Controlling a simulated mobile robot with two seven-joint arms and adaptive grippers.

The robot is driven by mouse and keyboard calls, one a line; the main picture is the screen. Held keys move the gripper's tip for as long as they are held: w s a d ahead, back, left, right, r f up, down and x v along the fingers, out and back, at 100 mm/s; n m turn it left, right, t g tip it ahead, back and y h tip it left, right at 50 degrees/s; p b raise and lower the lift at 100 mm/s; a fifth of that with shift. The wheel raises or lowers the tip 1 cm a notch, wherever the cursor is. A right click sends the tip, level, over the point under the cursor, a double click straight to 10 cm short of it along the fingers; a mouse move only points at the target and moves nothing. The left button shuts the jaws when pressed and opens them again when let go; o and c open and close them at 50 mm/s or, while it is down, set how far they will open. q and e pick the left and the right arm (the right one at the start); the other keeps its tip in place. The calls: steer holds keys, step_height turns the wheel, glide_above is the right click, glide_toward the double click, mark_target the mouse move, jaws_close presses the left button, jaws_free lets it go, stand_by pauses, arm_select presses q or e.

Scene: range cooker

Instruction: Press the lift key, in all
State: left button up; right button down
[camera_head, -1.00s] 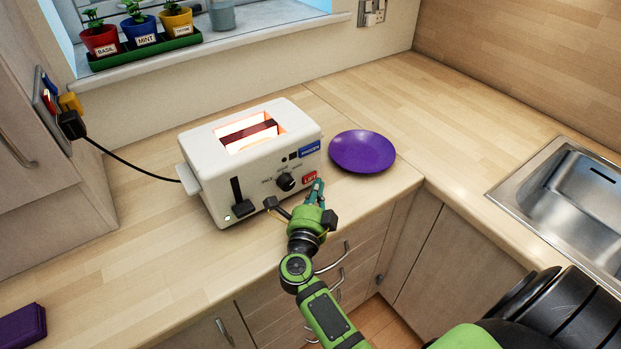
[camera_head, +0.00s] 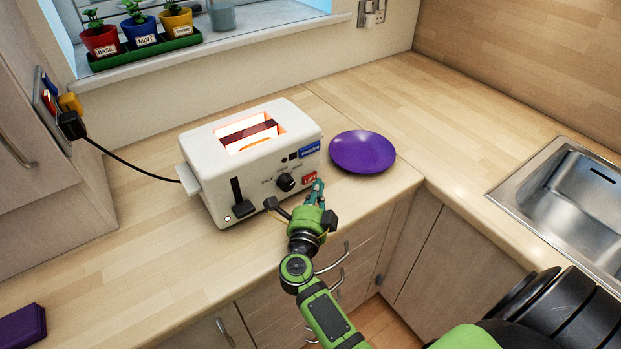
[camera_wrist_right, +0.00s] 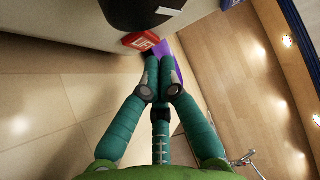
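The white toaster (camera_head: 250,163) stands on the counter with its slot glowing orange and a dark slice in it. The red lift key (camera_head: 309,177) is on its front face, at the right below the blue key (camera_head: 309,149). The key also shows in the right wrist view (camera_wrist_right: 141,40). My right gripper (camera_head: 318,187) is at the toaster's front, just below the lift key. In the wrist view its teal fingertips (camera_wrist_right: 158,62) are together with nothing between them, close to the key's lower edge; whether they touch it I cannot tell. My left gripper is not in view.
A purple plate (camera_head: 362,152) lies to the right of the toaster. The toaster's cord runs left to a wall plug (camera_head: 72,125). A sink (camera_head: 580,200) is at the right. A purple box (camera_head: 22,327) lies at the front left. The counter left of the toaster is clear.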

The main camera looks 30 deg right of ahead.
steer(key=shift+w, duration=0.45)
steer(key=shift+w, duration=0.35)
stand_by(0.7)
steer(key=shift+s, duration=0.15)
steer(key=shift+s+p, duration=0.35)
steer(key=shift+s, duration=0.3)
steer(key=shift+s+p, duration=0.4)
steer(key=shift+s, duration=0.25)
steer(key=shift+s+d+p, duration=0.2)
steer(key=shift+s+p, duration=0.35)
steer(key=shift+s, duration=1.3)
